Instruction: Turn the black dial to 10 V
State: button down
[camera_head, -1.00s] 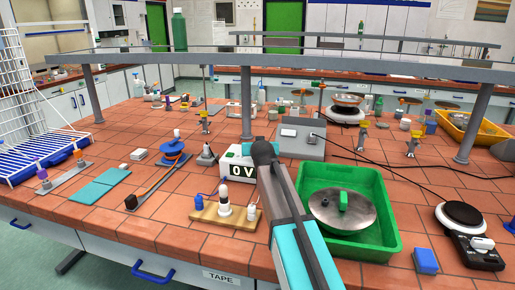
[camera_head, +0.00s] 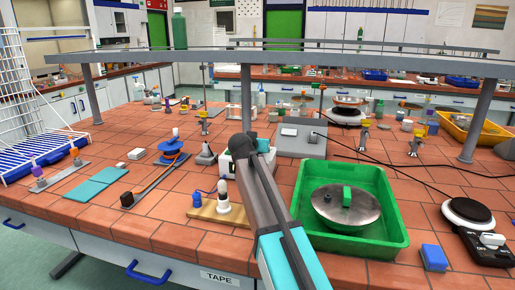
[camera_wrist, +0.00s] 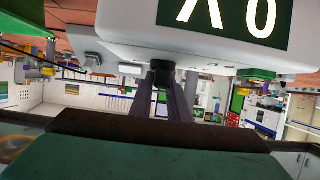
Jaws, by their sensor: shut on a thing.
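The white power supply box (camera_wrist: 115,35) fills the top of the wrist view, upside down. Its dark display (camera_wrist: 228,15) shows an inverted 0 and V, cut by the frame's upper edge. The black dial (camera_wrist: 162,72) sticks out from the box's face. My gripper (camera_wrist: 163,88) has its grey fingers around the dial, shut on it. The dial's marking cannot be made out. In the head view, the box (camera_head: 226,164) is mostly hidden behind my arm, with its display covered. The gripper's fingertips are hidden there too.
A wooden board with a bulb (camera_head: 222,211) stands just left of my arm. A green tray (camera_head: 385,240) with a metal lid is close on the right. A grey box (camera_head: 300,143) stands behind. A raised grey shelf (camera_head: 270,57) spans the bench above.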

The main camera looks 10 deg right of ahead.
jog(key=shift+w+a+r, duration=0.1)
jog(key=shift+r, duration=0.05)
jog(key=c, duration=1.8)
grip_release()
jog(key=shift+o, duration=0.6)
jog(key=v, duration=1.3)
jog(key=shift+s+b, duration=0.4)
jog(key=shift+b, duration=0.05)
jog(key=shift+a, duration=0.2)
